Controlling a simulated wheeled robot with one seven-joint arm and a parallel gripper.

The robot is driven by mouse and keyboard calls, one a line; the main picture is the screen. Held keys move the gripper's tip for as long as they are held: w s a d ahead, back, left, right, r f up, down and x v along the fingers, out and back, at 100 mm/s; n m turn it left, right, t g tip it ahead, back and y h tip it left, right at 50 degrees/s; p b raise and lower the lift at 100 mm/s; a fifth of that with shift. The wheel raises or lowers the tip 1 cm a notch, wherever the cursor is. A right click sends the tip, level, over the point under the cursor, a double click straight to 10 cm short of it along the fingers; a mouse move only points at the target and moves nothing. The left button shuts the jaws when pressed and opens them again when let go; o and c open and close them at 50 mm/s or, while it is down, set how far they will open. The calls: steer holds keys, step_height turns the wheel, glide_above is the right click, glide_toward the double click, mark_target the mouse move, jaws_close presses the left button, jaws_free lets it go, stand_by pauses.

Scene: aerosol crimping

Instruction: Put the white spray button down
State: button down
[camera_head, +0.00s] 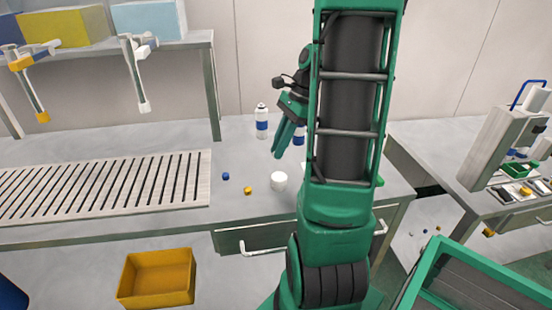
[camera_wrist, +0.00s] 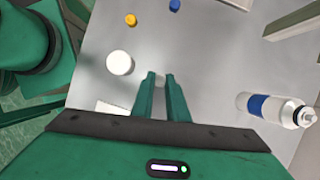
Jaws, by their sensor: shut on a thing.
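My gripper (camera_head: 280,152) hangs over the table, fingers pointing down, and it also shows in the wrist view (camera_wrist: 160,78). Its green fingers are close together, with a small gap. A small pale piece, apparently the white spray button (camera_wrist: 160,84), shows between the fingertips; the fingers hide most of it. I cannot make it out in the head view. The fingertips look above the grey tabletop, but the exact height is unclear.
A round white container (camera_head: 278,181) stands near the front edge, by a yellow button (camera_head: 248,190) and a blue button (camera_head: 225,176). A white-and-blue can (camera_head: 262,122) stands behind; another is partly hidden by my arm. A slotted rack (camera_head: 110,185) fills the left.

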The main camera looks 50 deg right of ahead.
steer(key=shift+d+f, duration=0.25)
steer(key=shift+f, duration=1.9)
steer(key=c, duration=1.7)
jaws_free()
steer(key=shift+w+f, duration=0.1)
